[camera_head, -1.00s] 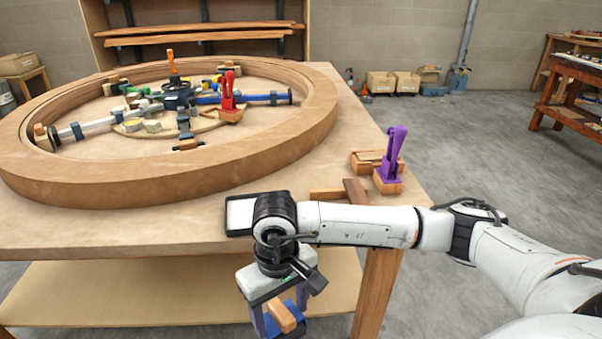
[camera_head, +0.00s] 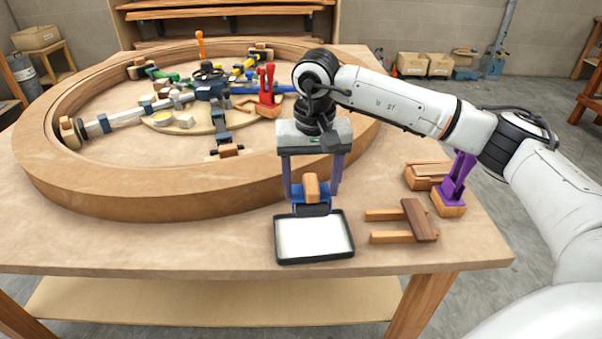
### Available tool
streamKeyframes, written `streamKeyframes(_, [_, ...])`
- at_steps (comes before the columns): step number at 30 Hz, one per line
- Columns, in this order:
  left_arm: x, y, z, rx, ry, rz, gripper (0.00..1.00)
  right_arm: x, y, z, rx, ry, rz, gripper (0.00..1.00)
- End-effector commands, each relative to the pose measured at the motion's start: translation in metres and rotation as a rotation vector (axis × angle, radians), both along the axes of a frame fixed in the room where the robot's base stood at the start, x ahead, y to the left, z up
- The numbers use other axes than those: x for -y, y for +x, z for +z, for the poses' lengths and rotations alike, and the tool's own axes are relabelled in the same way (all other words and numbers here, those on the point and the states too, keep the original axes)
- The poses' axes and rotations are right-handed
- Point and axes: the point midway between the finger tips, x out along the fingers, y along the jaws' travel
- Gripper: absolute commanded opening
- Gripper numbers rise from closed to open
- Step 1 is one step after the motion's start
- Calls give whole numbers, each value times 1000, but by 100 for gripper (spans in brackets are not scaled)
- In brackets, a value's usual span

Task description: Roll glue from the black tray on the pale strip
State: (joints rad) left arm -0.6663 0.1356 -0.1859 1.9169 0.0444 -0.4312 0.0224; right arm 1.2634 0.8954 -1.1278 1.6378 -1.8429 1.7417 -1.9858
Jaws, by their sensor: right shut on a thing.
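The black tray (camera_head: 316,260) lies flat near the table's front edge and holds white glue (camera_head: 314,236). My right gripper (camera_head: 312,190) points down over the tray's back edge. Its two fingers are shut on a roller with a wooden block (camera_head: 312,187) and a blue lower part (camera_head: 310,209). The roller's low end hangs at the tray's back rim; I cannot tell if it touches the glue. The large curved wooden ring (camera_head: 150,207) lies behind the tray; I cannot pick out a separate pale strip for sure. My left gripper is not in view.
A forked wooden rest (camera_head: 420,220) lies right of the tray. A purple clamp (camera_head: 454,190) and a wooden box (camera_head: 425,182) stand behind it. Inside the ring are a red clamp (camera_head: 267,92) and several coloured clamps. The table front (camera_head: 150,255) left of the tray is clear.

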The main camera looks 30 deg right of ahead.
Motion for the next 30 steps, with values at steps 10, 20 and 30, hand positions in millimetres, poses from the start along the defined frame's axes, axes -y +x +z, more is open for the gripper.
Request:
streamKeyframes(10, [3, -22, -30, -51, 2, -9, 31, 0, 0, -25, 0, 0, 0, 46])
streamKeyframes(20, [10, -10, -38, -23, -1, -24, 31, 0, 0, -58, 0, 0, 1, 46])
streamKeyframes(30, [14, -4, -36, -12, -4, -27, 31, 0, 0, -68, 1, 0, 1, 46])
